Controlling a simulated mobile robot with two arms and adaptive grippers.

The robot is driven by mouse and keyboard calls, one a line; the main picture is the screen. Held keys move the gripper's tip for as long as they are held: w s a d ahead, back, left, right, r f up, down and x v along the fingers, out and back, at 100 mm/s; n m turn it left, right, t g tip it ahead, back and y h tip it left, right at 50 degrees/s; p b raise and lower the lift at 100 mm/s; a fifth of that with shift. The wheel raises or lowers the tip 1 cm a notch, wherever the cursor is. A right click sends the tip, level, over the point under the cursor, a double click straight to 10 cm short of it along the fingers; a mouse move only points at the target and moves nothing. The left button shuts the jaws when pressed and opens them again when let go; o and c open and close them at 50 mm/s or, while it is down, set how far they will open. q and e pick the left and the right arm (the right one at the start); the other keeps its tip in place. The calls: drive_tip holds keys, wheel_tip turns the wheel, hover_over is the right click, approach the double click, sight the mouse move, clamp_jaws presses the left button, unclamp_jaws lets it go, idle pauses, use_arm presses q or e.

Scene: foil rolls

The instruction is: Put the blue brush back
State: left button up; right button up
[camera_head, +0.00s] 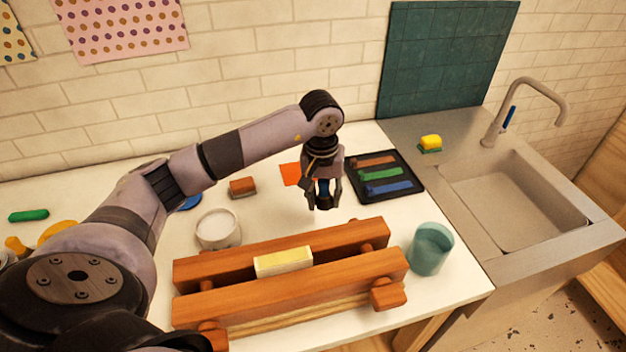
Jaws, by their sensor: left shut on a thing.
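My left gripper (323,203) points down above the white counter, left of the black tray (416,190). Its fingers are shut on a small blue thing, the blue brush (323,187), mostly hidden between them. The black tray holds a brown strip (375,161), a green strip (382,174) and a blue strip (390,187), one below another. I cannot tell whether these strips are brushes or coloured places. My right gripper is not in view.
A wooden two-beam frame (290,298) with a pale yellow bar (283,261) stands in front. A teal cup (431,248) is right of it, a white bowl (218,230) behind its left end. An orange sheet (290,173) and brown block (243,187) lie left. The sink (515,200) is right.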

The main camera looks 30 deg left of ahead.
sight(315, 226)
use_arm(q)
drive_tip(key=shift+w+a+f+n+g+p, duration=0.2)
drive_tip(key=shift+a+f+n+p, duration=0.1)
drive_tip(key=shift+a, duration=0.3)
drive_tip(key=shift+w+a+f+n+g+p, duration=0.2)
drive_tip(key=shift+a+f, duration=0.05)
drive_tip(key=shift+a, duration=0.3)
drive_tip(key=shift+a+f+b, duration=0.2)
drive_tip(key=shift+f+b, duration=0.15)
drive_tip(key=shift+f, duration=0.45)
drive_tip(key=shift+a+f+b, duration=0.15)
drive_tip(key=shift+f+b, duration=0.15)
drive_tip(key=shift+f, duration=0.45)
wheel_tip(315, 226, down, 3)
drive_tip(key=shift+r+b, duration=0.2)
drive_tip(key=shift+b, duration=0.4)
wheel_tip(315, 226, down, 2)
drive_tip(key=shift+f+b, duration=0.15)
drive_tip(key=shift+b, duration=0.95)
drive_tip(key=shift+f, duration=0.2)
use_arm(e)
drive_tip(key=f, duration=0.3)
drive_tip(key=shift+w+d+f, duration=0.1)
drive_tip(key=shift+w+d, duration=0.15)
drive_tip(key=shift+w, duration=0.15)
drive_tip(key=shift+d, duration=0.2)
